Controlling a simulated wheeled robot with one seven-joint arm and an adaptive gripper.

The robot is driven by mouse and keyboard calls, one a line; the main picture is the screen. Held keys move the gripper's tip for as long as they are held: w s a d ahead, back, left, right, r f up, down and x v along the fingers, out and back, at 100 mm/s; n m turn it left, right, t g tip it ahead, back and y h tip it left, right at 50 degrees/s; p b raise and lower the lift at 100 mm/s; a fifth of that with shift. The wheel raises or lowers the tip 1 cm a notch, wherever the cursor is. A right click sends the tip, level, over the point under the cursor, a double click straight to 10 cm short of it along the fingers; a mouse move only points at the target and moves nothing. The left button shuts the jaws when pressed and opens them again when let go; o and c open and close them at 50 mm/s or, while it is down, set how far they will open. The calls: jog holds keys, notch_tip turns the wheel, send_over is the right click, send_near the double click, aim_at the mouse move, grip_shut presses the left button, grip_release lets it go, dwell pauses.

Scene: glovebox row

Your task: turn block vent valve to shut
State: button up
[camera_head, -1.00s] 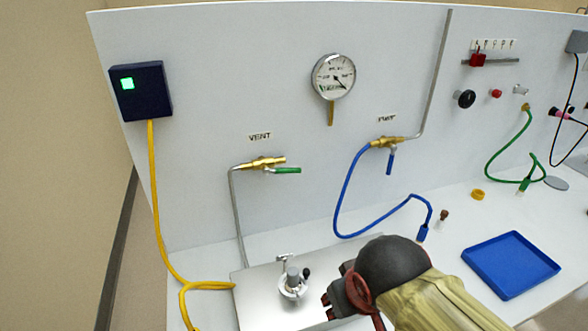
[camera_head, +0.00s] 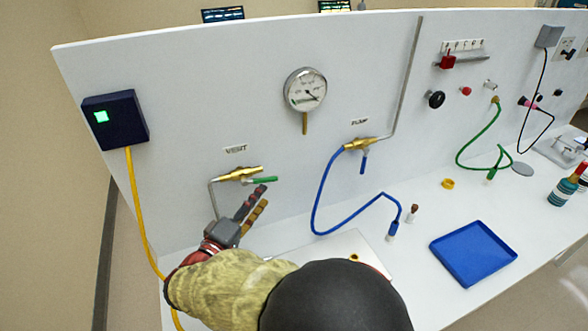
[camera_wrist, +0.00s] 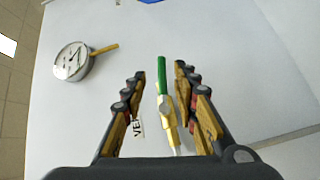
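The vent valve (camera_head: 238,174) is a brass fitting on the white panel under the VENT label, with a green lever handle (camera_head: 262,181) that points right along the brass body. In the wrist view the green handle (camera_wrist: 161,74) and the brass body (camera_wrist: 168,118) lie between the fingers of my gripper (camera_wrist: 160,88). The fingers stand apart on both sides, with gaps to the handle. In the head view my gripper (camera_head: 255,203) is just below the handle; contact is not visible. My arm hides part of the grey pipe under the valve.
The round gauge (camera_head: 305,89) is above right of the valve. The pump valve (camera_head: 360,144) with its blue hose (camera_head: 319,205) is to the right. A yellow cable (camera_head: 139,210) hangs at left. A blue tray (camera_head: 474,252) stands on the bench at right.

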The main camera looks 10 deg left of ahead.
aim_at(263, 180)
jog(key=shift+t+y, duration=0.3)
jog(key=shift+y, duration=0.1)
jog(key=w+b, duration=0.1)
jog(key=w, duration=0.6)
jog(key=shift+w+a, duration=0.1)
jog(key=shift+w, duration=0.05)
jog(key=shift+c, duration=0.5)
grip_shut()
